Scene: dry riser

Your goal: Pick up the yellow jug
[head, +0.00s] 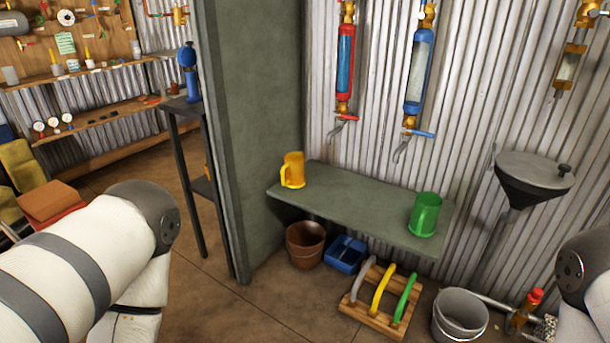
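The yellow jug (293,170) stands upright at the left end of a grey-green wall shelf, with its handle at its lower left. A green jug (425,214) stands upright near the right end of the same shelf (355,205). Nothing touches the yellow jug. Parts of my arms show at the left and right edges of the head view, both well apart from the jugs. Neither of my grippers is in view.
A grey-green partition (255,120) stands just left of the shelf. Below it are a brown bucket (305,244), a blue tray (345,254), a wooden rack (377,302) and a grey bucket (459,318). Taps hang above the shelf.

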